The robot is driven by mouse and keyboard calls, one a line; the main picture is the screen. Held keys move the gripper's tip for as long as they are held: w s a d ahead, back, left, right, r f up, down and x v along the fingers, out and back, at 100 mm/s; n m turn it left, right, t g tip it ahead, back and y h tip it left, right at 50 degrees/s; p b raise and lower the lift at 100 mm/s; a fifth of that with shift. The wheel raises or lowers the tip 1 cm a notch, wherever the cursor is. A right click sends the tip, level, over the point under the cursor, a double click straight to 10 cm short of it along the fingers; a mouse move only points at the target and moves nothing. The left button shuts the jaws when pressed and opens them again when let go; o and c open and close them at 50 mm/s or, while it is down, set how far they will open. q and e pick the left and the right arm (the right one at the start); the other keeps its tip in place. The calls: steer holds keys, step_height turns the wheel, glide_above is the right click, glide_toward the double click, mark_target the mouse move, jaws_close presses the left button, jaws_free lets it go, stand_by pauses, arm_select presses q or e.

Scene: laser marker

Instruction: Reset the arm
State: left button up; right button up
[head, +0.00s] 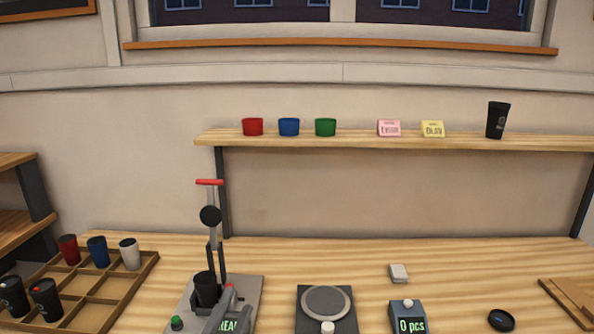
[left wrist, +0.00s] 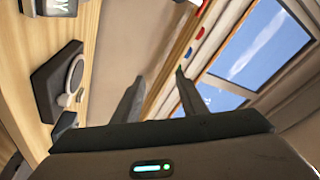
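My left gripper (head: 230,318) shows only in small part at the bottom of the head view, in front of the marking machine (head: 254,290). In the left wrist view my left gripper (left wrist: 159,76) has its two fingers apart with nothing between them. The machine has an upright lever with a red handle (head: 210,182), and a green button (head: 176,322) on its base. A black cup (head: 206,288) stands upright in the machine. The machine's display is partly hidden by my gripper. My right gripper is in neither view.
A sectioned wooden tray (head: 125,284) with several cups stands at left. A round-plated device (head: 325,302), a counter reading "0 pcs" (head: 408,314), a white block (head: 398,273) and a black round piece (head: 501,320) are on the table. A shelf (head: 360,140) holds cups and cards.

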arm_select(q)
steer(key=s+a+f+n+g+y, duration=0.2)
steer(key=s+a+f+n+g, duration=0.2)
steer(key=s+f, duration=0.5)
steer(key=s+a+f+n+g+y, duration=0.3)
steer(key=s+a+f+n+g, duration=0.2)
steer(key=f, duration=0.7)
steer(key=s+f+n+g+h, duration=0.15)
steer(key=s+f+g, duration=0.25)
steer(key=s, duration=0.6)
steer(key=s+f+n+g+y, duration=0.1)
steer(key=s+f+n+g, duration=0.2)
steer(key=s, duration=0.7)
steer(key=w+d+f+m+t+h, duration=0.1)
steer(key=w+f, duration=0.1)
steer(key=f, duration=1)
steer(key=w+d+f+m, duration=0.1)
steer(key=w+f, duration=0.1)
steer(key=f, duration=1.1)
steer(key=s+f, duration=0.3)
steer(key=f, duration=0.4)
steer(key=s+d+f+t, duration=0.1)
steer(key=s+f, duration=0.2)
steer(key=f, duration=0.5)
steer(key=shift+d+h, duration=0.2)
steer(key=shift+h, duration=0.25)
